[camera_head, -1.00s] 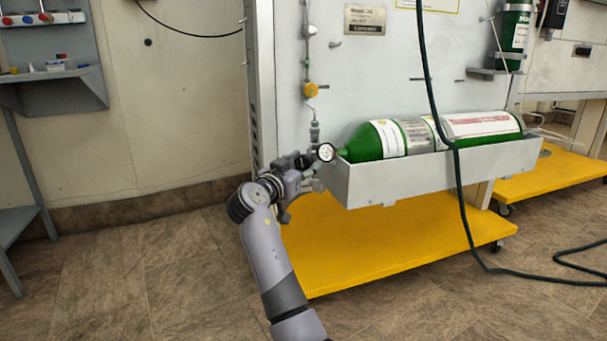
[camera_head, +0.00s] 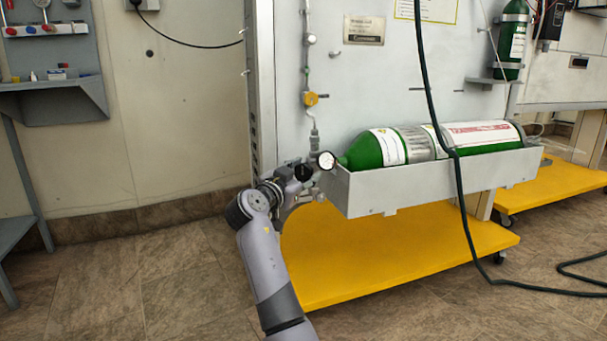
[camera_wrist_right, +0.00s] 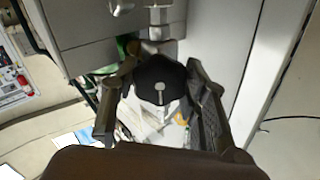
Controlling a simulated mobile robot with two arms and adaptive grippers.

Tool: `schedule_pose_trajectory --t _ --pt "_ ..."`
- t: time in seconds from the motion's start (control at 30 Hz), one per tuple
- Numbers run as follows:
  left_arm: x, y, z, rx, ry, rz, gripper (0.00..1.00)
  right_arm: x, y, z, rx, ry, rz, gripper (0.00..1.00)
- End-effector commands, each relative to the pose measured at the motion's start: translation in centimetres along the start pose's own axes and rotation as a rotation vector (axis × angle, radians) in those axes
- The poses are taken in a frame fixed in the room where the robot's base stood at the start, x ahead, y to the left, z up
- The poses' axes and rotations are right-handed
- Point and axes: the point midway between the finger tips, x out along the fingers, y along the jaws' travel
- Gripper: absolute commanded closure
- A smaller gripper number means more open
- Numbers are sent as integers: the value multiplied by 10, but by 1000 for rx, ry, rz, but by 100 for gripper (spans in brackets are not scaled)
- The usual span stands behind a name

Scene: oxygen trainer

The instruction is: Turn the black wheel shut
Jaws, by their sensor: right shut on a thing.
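The black wheel (camera_wrist_right: 159,82) sits between the two fingers of my right gripper (camera_wrist_right: 160,110) in the right wrist view, with a pale stem end at its middle. In the head view my right gripper (camera_head: 302,184) is at the valve end of the lying green cylinder (camera_head: 364,153), left of the grey tray. It is shut on the wheel, which shows there only as a small dark part. A round white gauge (camera_head: 326,160) is right beside the gripper. My left gripper is in neither view.
The grey tray (camera_head: 400,190) holds the cylinder above a yellow base (camera_head: 380,255). A dark hose (camera_head: 461,200) hangs in front of the tray. The floor at left is clear.

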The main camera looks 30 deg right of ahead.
Motion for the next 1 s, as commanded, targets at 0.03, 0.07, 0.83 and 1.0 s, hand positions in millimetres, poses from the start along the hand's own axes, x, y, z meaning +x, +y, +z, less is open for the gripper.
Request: schedule_pose_trajectory --t 0.03,0.07,0.83,1.0 --pt "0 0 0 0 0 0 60 1 0 -1 3 0 0 57" --pt "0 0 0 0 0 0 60 1 0 0 3 0 0 55" --pt "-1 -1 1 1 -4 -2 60 -26 -1 1 0 -2 -3 38" --pt "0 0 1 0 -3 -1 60 -63 -1 1 2 -3 -4 38"
